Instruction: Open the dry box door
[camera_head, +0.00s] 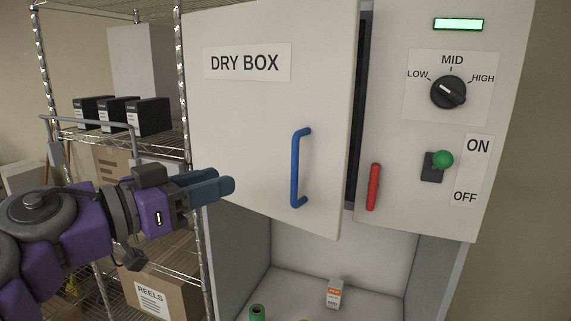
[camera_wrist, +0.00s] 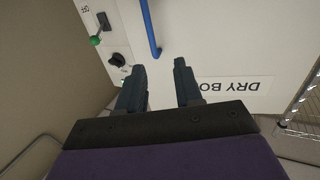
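The dry box door (camera_head: 250,125) is a white panel with a DRY BOX label. A dark gap shows along its right edge; I cannot tell whether it is ajar. Its vertical blue handle (camera_head: 297,168) is near the right edge. My gripper (camera_head: 222,187) is left of the handle in the head view, apart from it, with nothing between its fingers. In the wrist view my gripper (camera_wrist: 158,70) has its two fingers spread, and the blue handle (camera_wrist: 150,25) lies beyond the fingertips, a little left of centre. The door (camera_wrist: 205,40) fills much of that view, label upside down.
Right of the door is a control panel with a red handle (camera_head: 373,187), a dial (camera_head: 448,92) and a green-tipped switch (camera_head: 441,160). An open bay below holds a small box (camera_head: 334,293) and a green spool (camera_head: 257,312). A wire shelf (camera_head: 182,90) stands left.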

